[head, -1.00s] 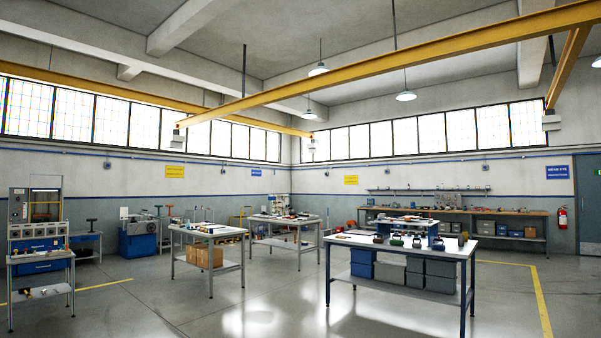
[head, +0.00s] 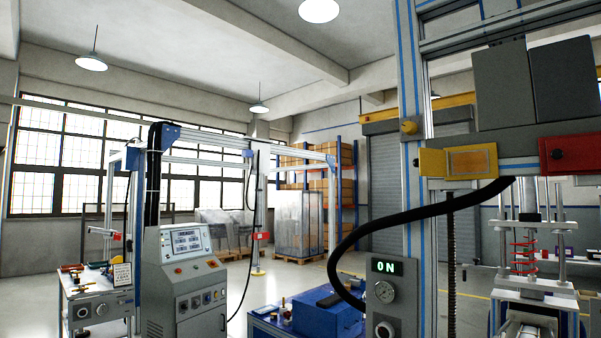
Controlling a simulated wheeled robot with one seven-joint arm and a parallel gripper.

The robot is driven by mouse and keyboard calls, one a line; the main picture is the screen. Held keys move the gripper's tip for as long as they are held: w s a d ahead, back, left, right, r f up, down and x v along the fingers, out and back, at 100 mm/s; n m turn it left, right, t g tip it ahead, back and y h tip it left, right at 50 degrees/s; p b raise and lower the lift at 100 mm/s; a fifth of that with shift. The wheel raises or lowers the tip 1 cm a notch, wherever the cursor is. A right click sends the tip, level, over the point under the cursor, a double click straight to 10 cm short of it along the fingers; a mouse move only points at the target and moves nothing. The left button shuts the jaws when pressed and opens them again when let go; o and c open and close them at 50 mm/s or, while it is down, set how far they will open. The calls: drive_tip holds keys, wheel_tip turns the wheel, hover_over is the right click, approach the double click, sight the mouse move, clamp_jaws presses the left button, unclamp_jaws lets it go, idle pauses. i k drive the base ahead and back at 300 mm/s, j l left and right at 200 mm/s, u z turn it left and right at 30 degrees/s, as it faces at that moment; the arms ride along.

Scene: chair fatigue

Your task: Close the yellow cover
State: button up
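A yellow cover (head: 433,162) is on the crossbeam of the tall test machine at the right of the head view. It looks like a flat yellow plate at the left of a yellow-framed panel with an orange-brown face (head: 471,161). It seems to be swung out to the left, but I cannot tell its exact angle. A red cover or box (head: 567,153) is on the same beam, further right. My gripper is not in view.
A black hose (head: 420,212) curves in front of the machine column. An "ON" display (head: 385,267) and gauge are below. A blue box (head: 325,312) stands low beside it. A control console (head: 187,285) and a small table (head: 95,300) are left.

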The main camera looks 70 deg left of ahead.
sight(433, 163)
drive_tip(key=j+u, duration=0.15)
drive_tip(key=j, duration=0.8)
drive_tip(key=j+u, duration=0.15)
drive_tip(key=j, duration=0.85)
drive_tip(key=i+j+u, duration=0.1)
drive_tip(key=j, duration=0.85)
